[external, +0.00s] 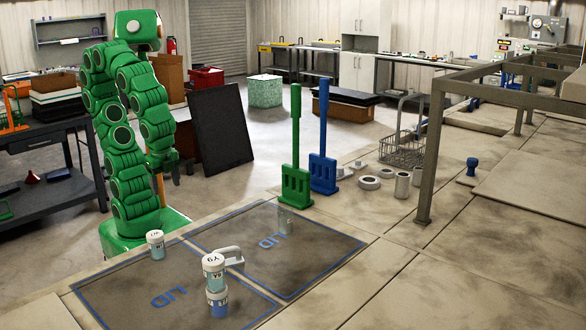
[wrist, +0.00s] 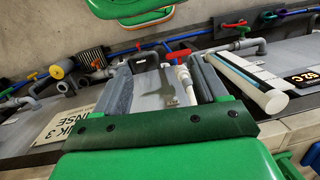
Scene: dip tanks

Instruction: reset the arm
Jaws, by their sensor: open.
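My arm is green and folded upright in the external view, standing at the far side of the bench. My gripper (external: 176,172) hangs low at its end, clear of the bench objects, and is small there. In the wrist view my gripper (wrist: 162,88) shows two grey fingers spread apart. No held object shows between them; a grey surface and a white pipe fitting (wrist: 185,82) appear beyond the gap.
Green (external: 295,180) and blue (external: 322,172) paddles stand upright behind. A wire basket (external: 403,151) sits right. The wrist view shows a rinse sign (wrist: 62,128) and hoses.

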